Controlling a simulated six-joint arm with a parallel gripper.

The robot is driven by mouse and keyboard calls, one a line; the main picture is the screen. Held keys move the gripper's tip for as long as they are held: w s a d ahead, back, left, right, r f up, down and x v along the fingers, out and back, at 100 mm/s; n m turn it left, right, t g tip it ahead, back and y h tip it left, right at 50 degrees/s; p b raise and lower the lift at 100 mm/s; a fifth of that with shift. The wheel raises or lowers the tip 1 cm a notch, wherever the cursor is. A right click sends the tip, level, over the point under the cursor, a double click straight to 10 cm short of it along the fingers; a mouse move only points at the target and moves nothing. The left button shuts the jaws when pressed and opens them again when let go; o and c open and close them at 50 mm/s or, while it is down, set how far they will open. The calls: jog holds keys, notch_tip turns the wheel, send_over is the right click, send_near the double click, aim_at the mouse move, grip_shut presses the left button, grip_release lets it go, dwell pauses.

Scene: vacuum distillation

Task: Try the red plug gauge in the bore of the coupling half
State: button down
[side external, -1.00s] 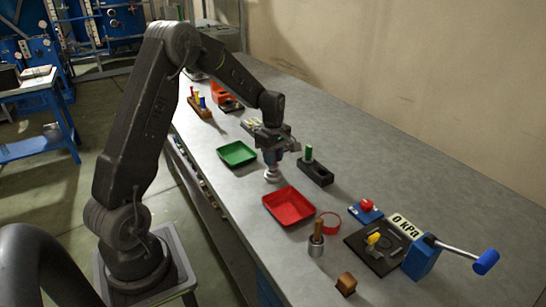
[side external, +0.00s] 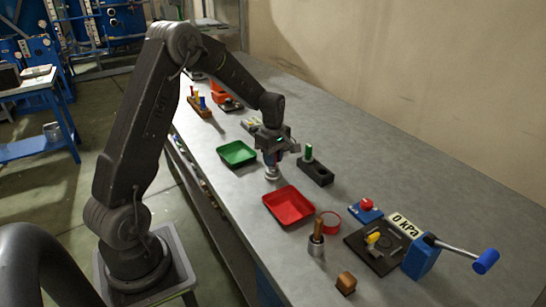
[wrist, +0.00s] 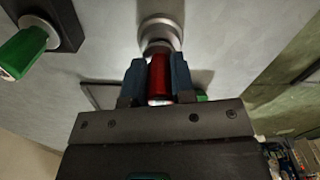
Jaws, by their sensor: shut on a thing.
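My gripper (side external: 271,160) points down and is shut on the red plug gauge (wrist: 160,78), which stands between the two blue fingers in the wrist view. The coupling half (side external: 271,174) is a silvery round stepped piece on the bench, directly under my fingers. In the wrist view the coupling half (wrist: 161,28) lies just past the fingertips, in line with the gauge. The gauge's lower end and the bore are hidden, so I cannot tell whether the gauge is in the bore.
A green plug (side external: 308,152) stands in a black block (side external: 318,175) to the right. A green tray (side external: 237,154) lies to the left and a red tray (side external: 289,206) in front. A blue-handled device (side external: 421,258) stands at the far right.

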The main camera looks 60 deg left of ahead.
jog(key=shift+f, duration=0.7)
dwell(1.2)
jog(key=shift+r, duration=0.15)
jog(key=shift+r, duration=2.2)
jog(key=shift+r, duration=0.2)
